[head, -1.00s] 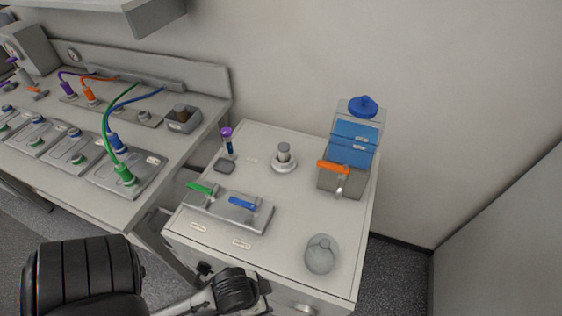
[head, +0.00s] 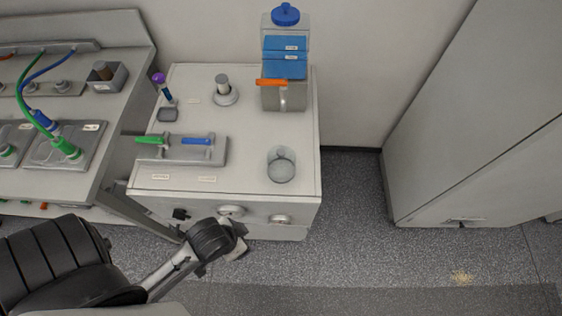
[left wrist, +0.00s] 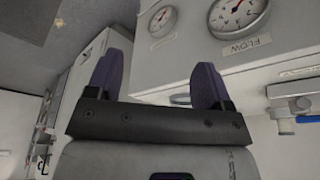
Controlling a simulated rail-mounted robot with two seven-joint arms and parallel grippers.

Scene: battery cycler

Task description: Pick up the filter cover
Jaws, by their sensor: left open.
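A round, see-through grey dome-like piece (head: 281,166), which looks like the filter cover, rests on the white cabinet top near its front right corner. My left gripper (head: 238,242) hangs in front of the cabinet, lower than its top, to the left of the round piece and apart from it. In the left wrist view, my left gripper (left wrist: 158,66) has its two dark fingers spread with nothing between them. The round piece does not clearly show there. My right gripper is in neither view.
The cabinet top (head: 240,180) also bears a green-and-blue-handled block (head: 180,150), a purple-capped tube (head: 163,88), a grey metal fitting (head: 224,92) and a blue filter housing (head: 285,45) with an orange handle. Gauges (left wrist: 237,14) sit on its front. Open floor (head: 350,210) lies right.

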